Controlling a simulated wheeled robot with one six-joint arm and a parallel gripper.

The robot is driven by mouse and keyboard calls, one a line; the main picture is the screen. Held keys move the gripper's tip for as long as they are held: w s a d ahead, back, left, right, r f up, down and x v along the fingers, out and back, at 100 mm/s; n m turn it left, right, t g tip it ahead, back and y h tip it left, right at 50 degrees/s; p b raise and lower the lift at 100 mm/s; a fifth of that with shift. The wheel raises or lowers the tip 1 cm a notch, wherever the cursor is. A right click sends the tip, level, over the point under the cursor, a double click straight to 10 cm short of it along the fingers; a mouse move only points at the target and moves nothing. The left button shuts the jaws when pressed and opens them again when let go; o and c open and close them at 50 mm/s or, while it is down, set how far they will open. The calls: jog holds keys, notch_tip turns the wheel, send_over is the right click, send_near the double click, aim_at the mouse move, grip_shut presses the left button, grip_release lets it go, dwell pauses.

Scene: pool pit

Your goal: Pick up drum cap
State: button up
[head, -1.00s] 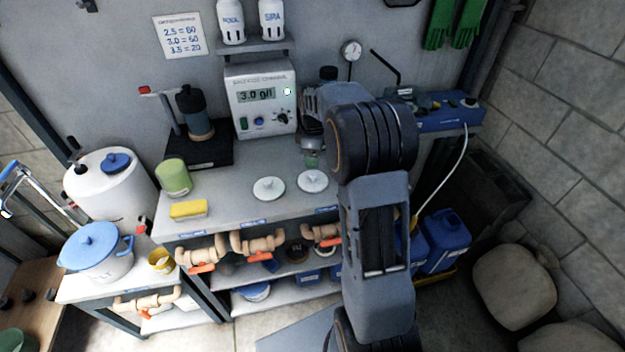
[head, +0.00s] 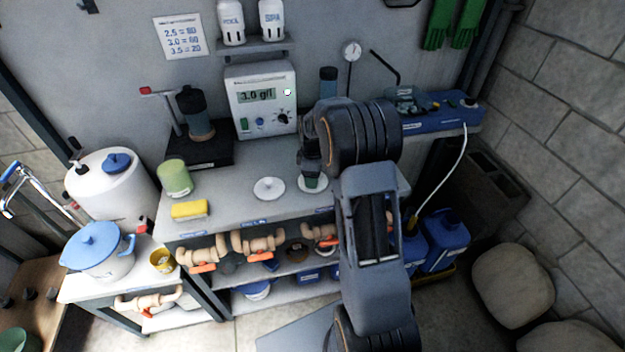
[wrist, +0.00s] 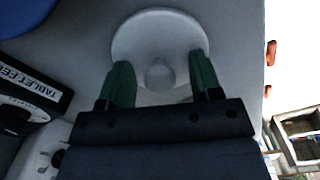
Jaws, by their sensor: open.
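Two white round caps with a central knob lie on the grey bench. The left cap (head: 269,188) is clear of my arm. The right cap (head: 323,186) is partly hidden by my gripper (head: 312,180), which is lowered over it. In the wrist view the cap (wrist: 135,45) lies between the green fingertips of my gripper (wrist: 158,72). The fingers are apart, one on either side of the knob (wrist: 159,74). I cannot tell whether they touch the cap.
A yellow sponge (head: 189,210) and green cup (head: 174,178) stand left on the bench. A white control box (head: 262,100) stands behind. A white drum with a blue cap (head: 117,162) is at far left. Bench space between sponge and left cap is clear.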

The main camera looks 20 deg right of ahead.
jog(key=shift+c, duration=0.2)
jog(key=c, duration=1)
jog(key=shift+o, duration=0.2)
jog(key=shift+r, duration=0.15)
